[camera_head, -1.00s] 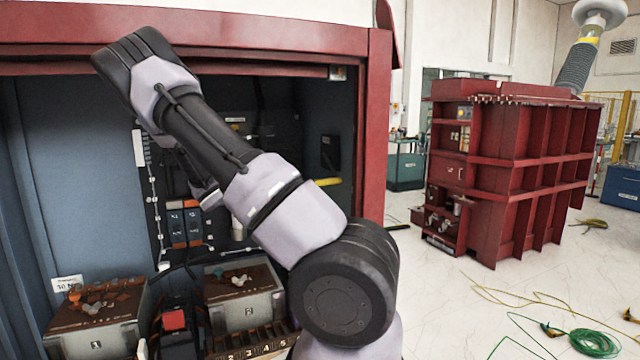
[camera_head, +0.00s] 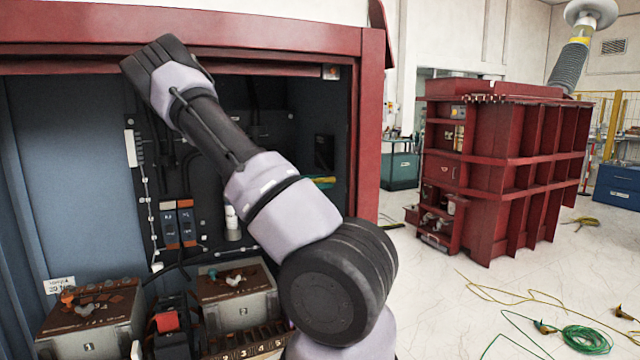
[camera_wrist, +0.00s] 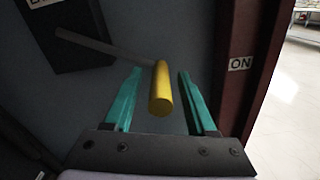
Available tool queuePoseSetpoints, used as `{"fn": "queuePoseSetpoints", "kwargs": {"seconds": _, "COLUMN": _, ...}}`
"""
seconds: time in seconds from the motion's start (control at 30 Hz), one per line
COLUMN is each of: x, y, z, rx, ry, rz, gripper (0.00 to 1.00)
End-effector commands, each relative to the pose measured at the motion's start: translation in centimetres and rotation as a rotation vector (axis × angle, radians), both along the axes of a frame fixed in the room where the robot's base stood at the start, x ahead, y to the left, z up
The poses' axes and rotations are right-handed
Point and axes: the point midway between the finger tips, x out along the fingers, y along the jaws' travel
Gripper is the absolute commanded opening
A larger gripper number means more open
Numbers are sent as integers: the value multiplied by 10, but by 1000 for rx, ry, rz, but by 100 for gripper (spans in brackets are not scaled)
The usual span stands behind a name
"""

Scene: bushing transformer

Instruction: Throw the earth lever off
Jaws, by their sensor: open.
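The earth lever shows in the wrist view as a yellow grip (camera_wrist: 161,90) on a dark rod that runs up and left to a dark box (camera_wrist: 75,32). My gripper (camera_wrist: 158,95) is open, with its two green fingers on either side of the yellow grip. There is a visible gap on each side, wider on the left. In the head view a bit of yellow (camera_head: 322,181) shows at the cabinet's right inner wall.
The red cabinet frame (camera_head: 369,130) stands close to the right of my arm. Inside, low down, are battery-like boxes (camera_head: 238,292) and a red-topped block (camera_head: 166,321). A red transformer tank (camera_head: 500,170) and a green cable coil (camera_head: 585,340) are outside to the right.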

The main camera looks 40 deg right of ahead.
Motion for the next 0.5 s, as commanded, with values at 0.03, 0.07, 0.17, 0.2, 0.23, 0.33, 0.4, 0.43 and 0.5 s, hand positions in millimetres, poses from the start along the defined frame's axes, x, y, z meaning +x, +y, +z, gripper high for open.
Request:
{"fn": "queuePoseSetpoints", "kwargs": {"seconds": 0.03, "x": 0, "y": 0, "z": 0, "rx": 0, "ry": 0, "rz": 0, "gripper": 57}}
{"fn": "queuePoseSetpoints", "kwargs": {"seconds": 0.07, "x": 0, "y": 0, "z": 0, "rx": 0, "ry": 0, "rz": 0, "gripper": 57}}
{"fn": "queuePoseSetpoints", "kwargs": {"seconds": 0.17, "x": 0, "y": 0, "z": 0, "rx": 0, "ry": 0, "rz": 0, "gripper": 49}}
{"fn": "queuePoseSetpoints", "kwargs": {"seconds": 0.2, "x": 0, "y": 0, "z": 0, "rx": 0, "ry": 0, "rz": 0, "gripper": 34}}
{"fn": "queuePoseSetpoints", "kwargs": {"seconds": 0.23, "x": 0, "y": 0, "z": 0, "rx": 0, "ry": 0, "rz": 0, "gripper": 23}}
{"fn": "queuePoseSetpoints", "kwargs": {"seconds": 0.33, "x": 0, "y": 0, "z": 0, "rx": 0, "ry": 0, "rz": 0, "gripper": 0}}
{"fn": "queuePoseSetpoints", "kwargs": {"seconds": 0.4, "x": 0, "y": 0, "z": 0, "rx": 0, "ry": 0, "rz": 0, "gripper": 0}}
{"fn": "queuePoseSetpoints", "kwargs": {"seconds": 0.43, "x": 0, "y": 0, "z": 0, "rx": 0, "ry": 0, "rz": 0, "gripper": 0}}
{"fn": "queuePoseSetpoints", "kwargs": {"seconds": 0.5, "x": 0, "y": 0, "z": 0, "rx": 0, "ry": 0, "rz": 0, "gripper": 0}}
